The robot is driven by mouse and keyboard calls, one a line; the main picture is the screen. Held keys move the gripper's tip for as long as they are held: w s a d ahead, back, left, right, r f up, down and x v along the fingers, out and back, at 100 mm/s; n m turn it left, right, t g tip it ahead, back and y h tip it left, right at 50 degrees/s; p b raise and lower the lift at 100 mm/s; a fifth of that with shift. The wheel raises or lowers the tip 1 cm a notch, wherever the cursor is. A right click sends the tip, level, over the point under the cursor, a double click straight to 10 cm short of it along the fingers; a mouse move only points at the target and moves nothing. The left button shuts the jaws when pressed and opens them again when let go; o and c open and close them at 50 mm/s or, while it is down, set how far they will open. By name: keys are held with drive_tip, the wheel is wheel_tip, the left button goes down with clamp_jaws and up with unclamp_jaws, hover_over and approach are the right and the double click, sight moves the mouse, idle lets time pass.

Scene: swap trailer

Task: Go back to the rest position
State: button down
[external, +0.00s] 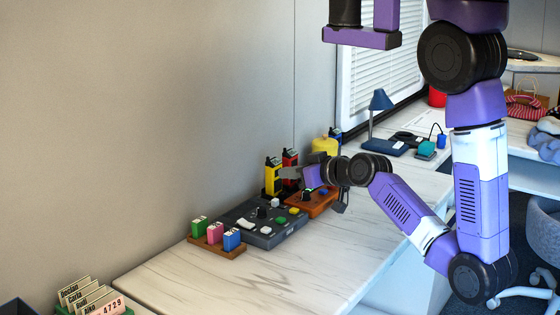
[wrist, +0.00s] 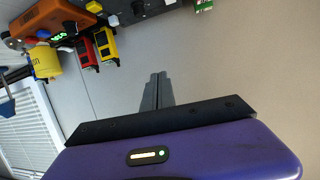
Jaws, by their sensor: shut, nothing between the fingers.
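My gripper (external: 291,173) is at the back of the marble-topped counter (external: 215,280) in the external view. It is level, near the yellow device (external: 272,177) and the red device (external: 290,160), and partly overlaps them in that view. I cannot tell whether it touches them. In the wrist view my gripper's fingers (wrist: 157,90) are together with nothing between them, against the bare wall. The red device (wrist: 87,53) and yellow device (wrist: 105,44) show there to the upper left, apart from the fingers.
A dark control panel (external: 265,232), an orange box (external: 318,204) and a wooden block with green, pink and blue pieces (external: 225,248) stand below and beside my gripper. A yellow container (external: 325,145) and blue lamp (external: 380,100) are behind. The counter's front left is clear.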

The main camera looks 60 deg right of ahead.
drive_tip(key=s+a+r+y, duration=0.1)
drive_tip(key=s+a, duration=0.4)
drive_tip(key=s, duration=0.4)
drive_tip(key=s+a+n, duration=0.1)
drive_tip(key=s+a, duration=0.3)
drive_tip(key=s, duration=0.5)
drive_tip(key=s+a+r+n+y, duration=0.1)
drive_tip(key=s+a, duration=0.4)
drive_tip(key=s, duration=0.4)
drive_tip(key=shift+s+a+r+t+y, duration=0.3)
drive_tip(key=shift+s, duration=0.1)
idle(1.1)
